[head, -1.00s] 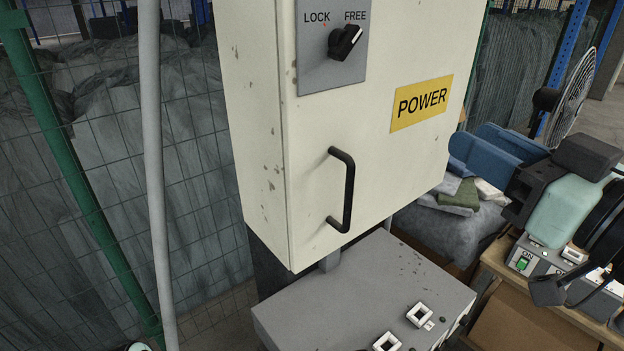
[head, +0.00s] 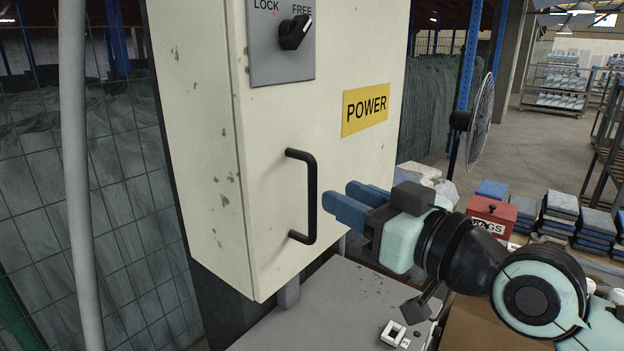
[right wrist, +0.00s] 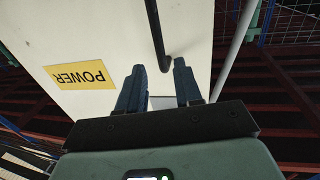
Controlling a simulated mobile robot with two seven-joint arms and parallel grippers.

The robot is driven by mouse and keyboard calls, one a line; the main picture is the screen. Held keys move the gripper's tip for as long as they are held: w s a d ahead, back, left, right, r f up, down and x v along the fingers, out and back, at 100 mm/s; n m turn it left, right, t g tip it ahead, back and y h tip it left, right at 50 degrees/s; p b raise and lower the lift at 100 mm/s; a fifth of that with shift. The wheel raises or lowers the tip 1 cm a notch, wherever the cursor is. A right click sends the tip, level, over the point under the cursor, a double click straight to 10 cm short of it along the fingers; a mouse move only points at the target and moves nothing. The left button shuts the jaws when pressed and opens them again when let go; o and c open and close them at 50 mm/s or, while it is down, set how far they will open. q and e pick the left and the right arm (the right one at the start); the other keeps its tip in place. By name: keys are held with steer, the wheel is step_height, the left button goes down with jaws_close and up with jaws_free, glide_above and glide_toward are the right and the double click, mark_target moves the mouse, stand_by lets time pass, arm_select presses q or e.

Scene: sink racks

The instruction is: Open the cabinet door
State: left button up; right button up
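The cream cabinet door (head: 340,160) is shut, with a yellow POWER label. Its black bar handle (head: 311,196) stands upright near the door's left edge. A black rotary knob (head: 294,33) above it sits on a grey plate marked LOCK and FREE, its tip turned toward FREE. My right gripper (head: 342,204) is open and empty, a little right of the handle, with its blue fingers pointing at it. In the right wrist view the handle (right wrist: 157,38) shows beyond the open fingers (right wrist: 159,78), apart from them. My left gripper is not in view.
A grey box (head: 335,300) stands below the cabinet. A pale pole (head: 80,190) and wire fence are at the left. A fan (head: 481,115), a red box (head: 492,215) and stacked blue items (head: 558,212) stand at the right.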

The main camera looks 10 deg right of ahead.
mark_target(315, 183)
steer(key=p+x, duration=0.1)
steer(key=x, duration=0.6)
steer(key=shift+w+a, duration=0.2)
steer(key=shift+w, duration=0.15)
jaws_close()
